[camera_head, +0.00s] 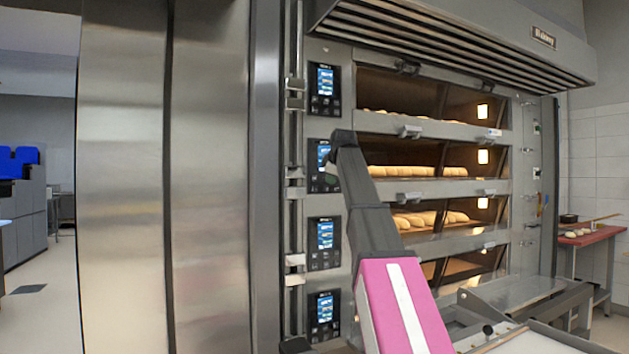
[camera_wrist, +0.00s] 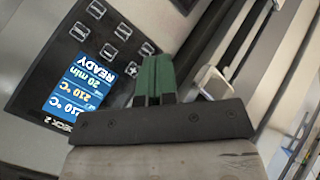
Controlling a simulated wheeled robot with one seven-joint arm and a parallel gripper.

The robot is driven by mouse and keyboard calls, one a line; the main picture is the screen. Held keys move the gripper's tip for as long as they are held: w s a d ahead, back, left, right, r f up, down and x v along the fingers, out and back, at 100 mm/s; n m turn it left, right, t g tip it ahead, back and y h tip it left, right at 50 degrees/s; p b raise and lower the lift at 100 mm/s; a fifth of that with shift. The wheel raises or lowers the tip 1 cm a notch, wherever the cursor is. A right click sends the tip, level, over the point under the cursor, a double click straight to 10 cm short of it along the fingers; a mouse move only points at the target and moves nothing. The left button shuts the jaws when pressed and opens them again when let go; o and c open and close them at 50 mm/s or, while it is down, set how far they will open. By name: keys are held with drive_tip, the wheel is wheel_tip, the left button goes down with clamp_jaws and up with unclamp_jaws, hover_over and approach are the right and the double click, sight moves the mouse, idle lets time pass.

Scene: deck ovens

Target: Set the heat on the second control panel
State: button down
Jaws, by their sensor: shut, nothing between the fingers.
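The second control panel from the top (camera_head: 316,181) is a black plate with a blue screen on the oven's left post. My gripper (camera_head: 331,157) is in front of its right part and hides some of it. In the wrist view the same panel (camera_wrist: 38,68) appears upside down, labelled DECK 2. Its screen (camera_wrist: 78,92) reads 210 °C twice, 20 min and READY. Several square buttons (camera_wrist: 108,51) lie beside the screen. My gripper's green fingers (camera_wrist: 158,60) are shut and empty, by the panel's edge near the lower buttons. I cannot tell whether they touch it.
Similar panels sit above (camera_head: 324,90) and below, the third (camera_head: 323,243) and fourth (camera_head: 323,316). Oven decks with bread (camera_head: 405,171) and protruding door handles (camera_head: 410,131) are to the right. Steel cabinet doors (camera_head: 205,180) stand left. A metal loader (camera_head: 515,291) is at lower right.

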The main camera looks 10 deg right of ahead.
sight(315, 178)
drive_tip(key=shift+w, duration=0.15)
drive_tip(key=shift+w+a, duration=0.45)
drive_tip(key=shift+w, duration=0.9)
drive_tip(key=shift+w+a, duration=0.45)
drive_tip(key=shift+w, duration=0.9)
drive_tip(key=shift+w+a, duration=0.45)
drive_tip(key=shift+w, duration=0.9)
drive_tip(key=shift+w, duration=0.15)
drive_tip(key=shift+w+a, duration=0.15)
drive_tip(key=shift+w, duration=0.15)
drive_tip(key=shift+w, duration=0.2)
drive_tip(key=shift+s, duration=0.65)
drive_tip(key=shift+w, duration=0.2)
idle(0.4)
drive_tip(key=shift+w, duration=0.25)
